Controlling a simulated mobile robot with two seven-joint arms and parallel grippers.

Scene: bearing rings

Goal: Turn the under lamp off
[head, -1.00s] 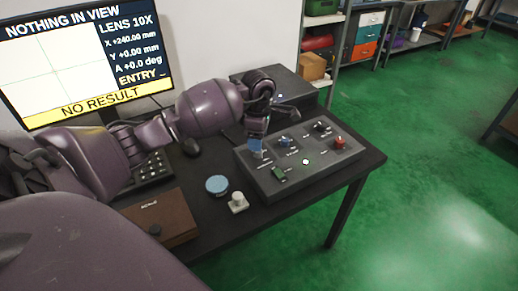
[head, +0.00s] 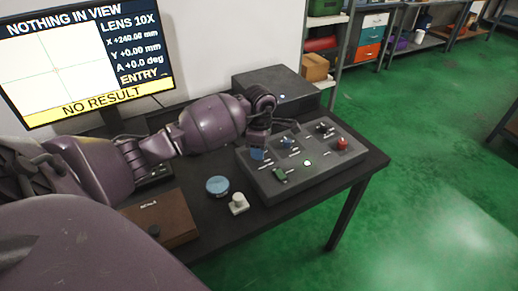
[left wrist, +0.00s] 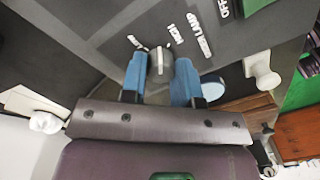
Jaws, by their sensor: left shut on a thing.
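The dark control panel (head: 318,170) lies on the right part of the table. My left gripper (head: 258,155) is over its left rear part, with blue fingertips down at the panel. In the left wrist view, my left gripper (left wrist: 160,82) is shut on a grey knob (left wrist: 160,62), one blue finger on each side. The knob's exact setting cannot be told. In the head view the gripper hides this knob. My right gripper is not in view.
A blue-topped round object (head: 217,185), a white knobbed piece (head: 238,204) and a brown box (head: 160,220) stand nearby. A monitor (head: 80,60) stands behind.

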